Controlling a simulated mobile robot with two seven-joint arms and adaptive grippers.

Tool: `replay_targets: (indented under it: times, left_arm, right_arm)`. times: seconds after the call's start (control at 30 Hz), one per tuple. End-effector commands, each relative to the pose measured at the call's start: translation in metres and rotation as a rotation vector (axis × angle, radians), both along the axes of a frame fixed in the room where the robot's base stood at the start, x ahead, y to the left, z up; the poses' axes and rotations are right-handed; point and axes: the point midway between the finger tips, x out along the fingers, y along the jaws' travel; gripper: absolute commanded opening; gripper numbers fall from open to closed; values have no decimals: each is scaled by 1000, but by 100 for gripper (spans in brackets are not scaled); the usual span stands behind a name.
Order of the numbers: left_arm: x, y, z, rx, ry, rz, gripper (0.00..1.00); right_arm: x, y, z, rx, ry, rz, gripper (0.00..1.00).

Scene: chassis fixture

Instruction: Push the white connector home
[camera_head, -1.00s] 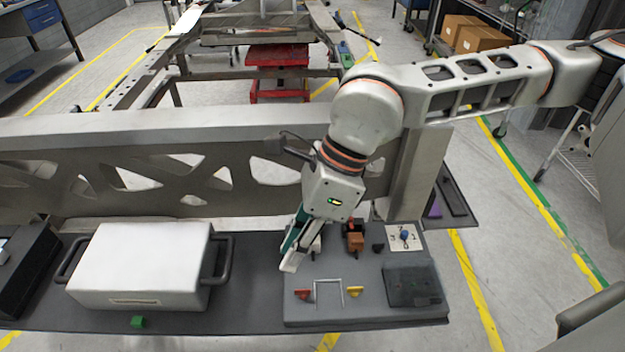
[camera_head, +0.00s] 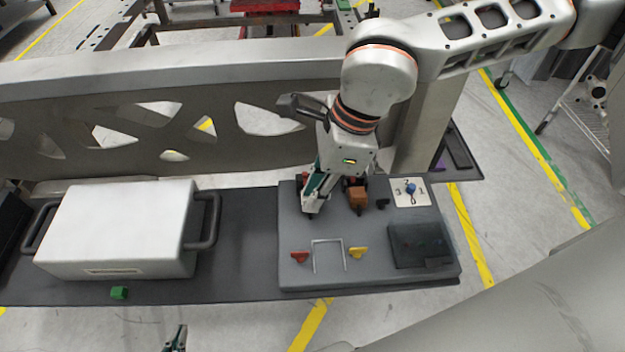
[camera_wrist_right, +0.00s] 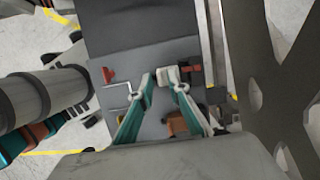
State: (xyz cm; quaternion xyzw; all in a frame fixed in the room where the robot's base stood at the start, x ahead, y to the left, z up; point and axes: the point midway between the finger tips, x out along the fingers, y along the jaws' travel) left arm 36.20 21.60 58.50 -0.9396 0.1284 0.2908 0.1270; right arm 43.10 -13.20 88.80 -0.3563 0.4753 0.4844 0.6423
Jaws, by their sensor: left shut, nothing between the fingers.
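The white connector (camera_wrist_right: 166,75) shows in the right wrist view, just past my right fingertips. It lies beside a small red and black part (camera_wrist_right: 191,69). In the head view, my right gripper (camera_head: 311,208) is low over the left back part of the grey board (camera_head: 292,216) and hides the connector. In the wrist view, the fingers of my right gripper (camera_wrist_right: 165,86) stand apart with a visible gap; contact with the connector cannot be made out. My left gripper (camera_head: 175,342) is shut and empty at the bottom edge of the head view, away from the board.
The board carries an orange-brown block (camera_head: 358,198), a blue-knobbed dial (camera_head: 411,188), a wire bracket (camera_head: 328,243), red (camera_head: 300,256) and yellow (camera_head: 357,253) pieces and a dark box (camera_head: 422,246). A white case (camera_head: 118,228) stands left. A metal beam (camera_head: 60,125) runs behind.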

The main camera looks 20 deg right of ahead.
Motion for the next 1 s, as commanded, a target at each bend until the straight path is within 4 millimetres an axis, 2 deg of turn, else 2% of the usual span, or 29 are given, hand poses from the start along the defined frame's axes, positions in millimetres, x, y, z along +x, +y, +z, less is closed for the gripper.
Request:
replay_targets:
  times: [0.23,0.27,0.3,0.33,1.0]
  left_arm:
    - [1,-1,1,2,-1,-3,0]
    - [0,-1,0,1,0,-3,0]
    - [-1,-1,0,0,2,-3,0]
    - [-1,-2,-1,-1,3,-3,0]
    - [-6,-3,-4,-5,10,-6,0]
  right_arm:
    - [0,0,0,0,-3,0,17]
    - [0,0,0,0,-3,0,14]
    - [0,0,0,0,-2,0,4]
    - [0,0,0,0,-2,0,0]
    - [8,-2,0,0,-3,-1,0]
